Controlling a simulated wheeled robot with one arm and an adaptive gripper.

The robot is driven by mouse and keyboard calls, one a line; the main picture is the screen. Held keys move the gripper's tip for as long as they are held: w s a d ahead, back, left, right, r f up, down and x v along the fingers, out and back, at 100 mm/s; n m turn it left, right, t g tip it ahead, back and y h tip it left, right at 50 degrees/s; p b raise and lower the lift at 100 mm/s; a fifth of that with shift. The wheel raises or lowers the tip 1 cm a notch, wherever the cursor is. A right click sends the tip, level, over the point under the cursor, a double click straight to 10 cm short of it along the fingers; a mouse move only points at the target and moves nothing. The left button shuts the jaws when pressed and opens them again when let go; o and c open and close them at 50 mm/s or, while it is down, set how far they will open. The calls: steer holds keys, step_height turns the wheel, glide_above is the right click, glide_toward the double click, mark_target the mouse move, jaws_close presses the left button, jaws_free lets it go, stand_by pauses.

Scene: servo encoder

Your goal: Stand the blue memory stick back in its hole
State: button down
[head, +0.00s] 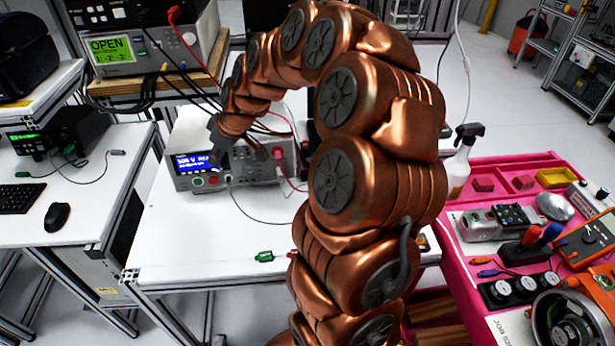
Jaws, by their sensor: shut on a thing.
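My copper arm reaches up and over to the left, and my dark gripper (221,136) is in front of the bench power supply (250,165), at the upper left of its blue display. The gripper is small and dark here. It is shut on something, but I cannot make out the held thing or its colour. I cannot pick out a blue memory stick for certain. A black block (524,253) on the pink surface at right has a red and a blue upright piece (552,231) on it. I cannot tell whether either is a stick, and no empty hole shows clearly.
The white bench (200,240) is mostly clear, with a green connector (264,256) near its front. A pink-topped cart (480,180) at right is crowded with tools and a spray bottle (461,160). Dark cables hang beside the gripper. My arm hides the middle.

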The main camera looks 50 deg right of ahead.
steer(key=s+d+r+n+g+y+b, duration=0.25)
steer(key=s+d+n+b, duration=0.35)
steer(key=s+d, duration=0.65)
steer(key=s+d+f+b, duration=0.4)
steer(key=s+f+b, duration=0.3)
steer(key=f+b, duration=0.15)
steer(key=p, duration=0.4)
glide_above(303, 165)
steer(key=s+d, duration=0.1)
steer(key=d, duration=0.1)
steer(key=shift+s+a+f+t, duration=0.1)
steer(key=shift+f+t, duration=0.1)
steer(key=shift+f, duration=0.4)
steer(key=shift+s+a+f+t, duration=0.1)
steer(key=shift+f+t, duration=0.05)
steer(key=shift+f, duration=2.2)
steer(key=shift+f, duration=0.2)
steer(key=c, duration=1.2)
jaws_free()
steer(key=shift+c, duration=0.2)
